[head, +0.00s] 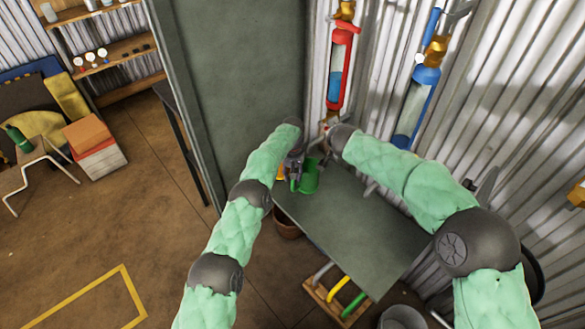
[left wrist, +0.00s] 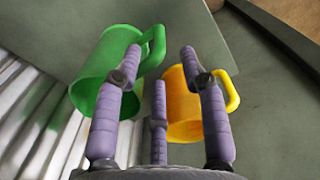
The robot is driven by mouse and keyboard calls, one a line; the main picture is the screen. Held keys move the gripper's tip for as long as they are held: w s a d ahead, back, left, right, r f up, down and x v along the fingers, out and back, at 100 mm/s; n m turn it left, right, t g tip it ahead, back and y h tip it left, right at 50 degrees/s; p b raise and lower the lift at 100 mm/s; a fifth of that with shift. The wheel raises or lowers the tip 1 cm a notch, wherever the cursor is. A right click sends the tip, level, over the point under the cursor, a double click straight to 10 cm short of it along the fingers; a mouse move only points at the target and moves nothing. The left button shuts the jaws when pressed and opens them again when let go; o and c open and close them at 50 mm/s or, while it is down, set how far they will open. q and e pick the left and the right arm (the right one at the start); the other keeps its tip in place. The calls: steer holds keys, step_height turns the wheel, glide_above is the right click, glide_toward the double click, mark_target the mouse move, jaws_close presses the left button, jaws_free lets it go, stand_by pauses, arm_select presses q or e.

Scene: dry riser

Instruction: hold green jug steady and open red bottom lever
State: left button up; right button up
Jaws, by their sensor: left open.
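The green jug (head: 309,181) stands at the far end of the grey table. In the left wrist view the green jug (left wrist: 92,82) is at left, its handle pointing right. My left gripper (head: 294,166) is beside it; its open fingers (left wrist: 161,52) show in the wrist view, one overlapping the green jug near its handle, with nothing clearly gripped. My right gripper (head: 328,127) is at the lower end of the red-framed tube (head: 342,68) on the wall. It hides the bottom fitting, so the red lever is not clearly visible, nor is the finger state.
A yellow jug (left wrist: 180,115) stands close beside the green one, behind another left finger. A blue-framed tube (head: 418,100) hangs to the right. The grey table (head: 365,235) is bare toward the front. A rack with coloured handles (head: 337,292) sits below its front edge.

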mark_target(292, 184)
arm_select(q)
step_height(292, 184, down, 7)
steer(key=shift+r, duration=0.15)
stand_by(0.4)
